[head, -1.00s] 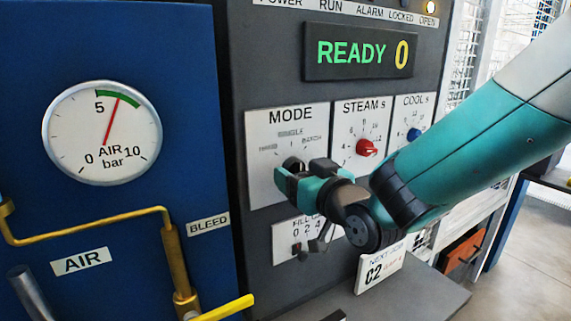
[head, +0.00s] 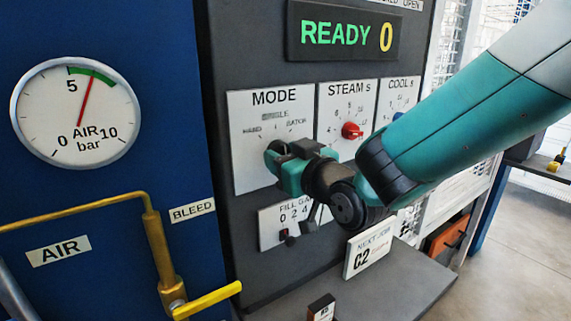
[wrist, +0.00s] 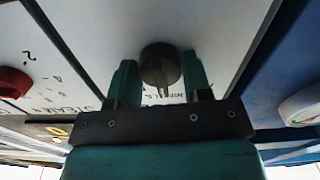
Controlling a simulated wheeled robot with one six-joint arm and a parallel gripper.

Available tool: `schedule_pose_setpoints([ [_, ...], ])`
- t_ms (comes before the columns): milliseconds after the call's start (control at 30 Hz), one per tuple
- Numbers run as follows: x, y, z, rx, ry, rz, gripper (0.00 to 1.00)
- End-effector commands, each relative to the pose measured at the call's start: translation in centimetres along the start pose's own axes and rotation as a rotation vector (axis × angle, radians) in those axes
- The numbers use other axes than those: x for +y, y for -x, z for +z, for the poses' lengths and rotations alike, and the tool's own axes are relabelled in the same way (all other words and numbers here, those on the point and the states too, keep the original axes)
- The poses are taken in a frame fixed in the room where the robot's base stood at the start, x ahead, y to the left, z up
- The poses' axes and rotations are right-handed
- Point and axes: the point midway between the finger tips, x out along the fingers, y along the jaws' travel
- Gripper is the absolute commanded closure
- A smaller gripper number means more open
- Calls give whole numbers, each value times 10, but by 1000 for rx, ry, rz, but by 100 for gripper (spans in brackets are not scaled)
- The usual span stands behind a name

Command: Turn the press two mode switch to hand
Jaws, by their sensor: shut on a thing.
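The mode switch is a round black knob (wrist: 160,66) on a white panel marked MODE (head: 275,97), with HAND at left, SINGLE at top and BATCH at right. In the wrist view it stands between the two teal fingers of my gripper (wrist: 161,80), which is shut on it. In the head view my gripper (head: 272,160) is at the lower part of this panel and mostly hides the knob. I cannot tell which mark the knob points to.
The red STEAM knob (head: 352,131) is just right of the mode panel, with the COOL panel beyond. The FILL switch (head: 287,238) is below. A yellow-handled air valve (head: 207,299) and pressure gauge (head: 75,113) are at left. A NEXT JOB card (head: 370,250) stands below my wrist.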

Motion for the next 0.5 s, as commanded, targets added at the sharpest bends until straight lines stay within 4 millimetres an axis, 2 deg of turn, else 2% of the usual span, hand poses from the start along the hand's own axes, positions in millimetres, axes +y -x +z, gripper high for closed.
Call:
schedule_pose_setpoints([
  [100, -1, 0, 6, 6, 80, 1, 78],
  [500, 0, 0, 6, 5, 418, 0, 78],
])
